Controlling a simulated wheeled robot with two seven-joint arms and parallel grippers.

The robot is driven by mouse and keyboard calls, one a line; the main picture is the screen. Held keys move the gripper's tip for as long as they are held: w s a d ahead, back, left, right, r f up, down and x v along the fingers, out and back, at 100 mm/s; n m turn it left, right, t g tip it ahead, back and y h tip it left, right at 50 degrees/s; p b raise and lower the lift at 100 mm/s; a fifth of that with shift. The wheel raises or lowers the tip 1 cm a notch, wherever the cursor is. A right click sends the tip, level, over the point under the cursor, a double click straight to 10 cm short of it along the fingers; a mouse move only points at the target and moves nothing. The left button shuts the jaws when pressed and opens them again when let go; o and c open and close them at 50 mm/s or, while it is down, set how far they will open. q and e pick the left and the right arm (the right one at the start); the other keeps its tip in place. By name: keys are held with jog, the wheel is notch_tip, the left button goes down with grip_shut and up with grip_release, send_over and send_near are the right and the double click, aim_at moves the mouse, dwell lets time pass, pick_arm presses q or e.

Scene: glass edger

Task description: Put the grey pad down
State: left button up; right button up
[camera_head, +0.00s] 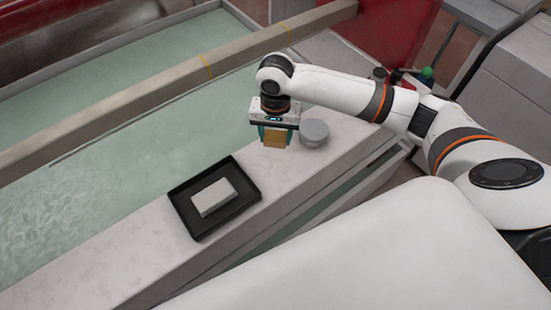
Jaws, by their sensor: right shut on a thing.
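My right gripper (276,136) points down over the pale ledge and is shut on a tan block (275,140). I cannot tell whether the block touches the ledge. A light grey rectangular pad (214,197) lies flat in a shallow black tray (233,215), in front and to the left of this gripper and apart from it. My left gripper is not in view.
A round grey lidded thing (313,131) stands on the ledge (110,262) close to the right of the gripper. A long beam (120,112) crosses above the pale green water basin (130,145). The ledge is bare left of the tray.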

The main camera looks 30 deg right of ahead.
aim_at(275, 136)
notch_tip(275, 136, down, 9)
jog(key=shift+r+b, duration=0.2)
jog(key=shift+b, duration=0.35)
jog(key=shift+f, duration=0.15)
jog(key=shift+f, duration=0.1)
jog(key=o, duration=1)
notch_tip(275, 136, up, 12)
jog(key=shift+r+p, duration=0.15)
jog(key=shift+p, duration=0.75)
jog(key=shift+a, duration=0.1)
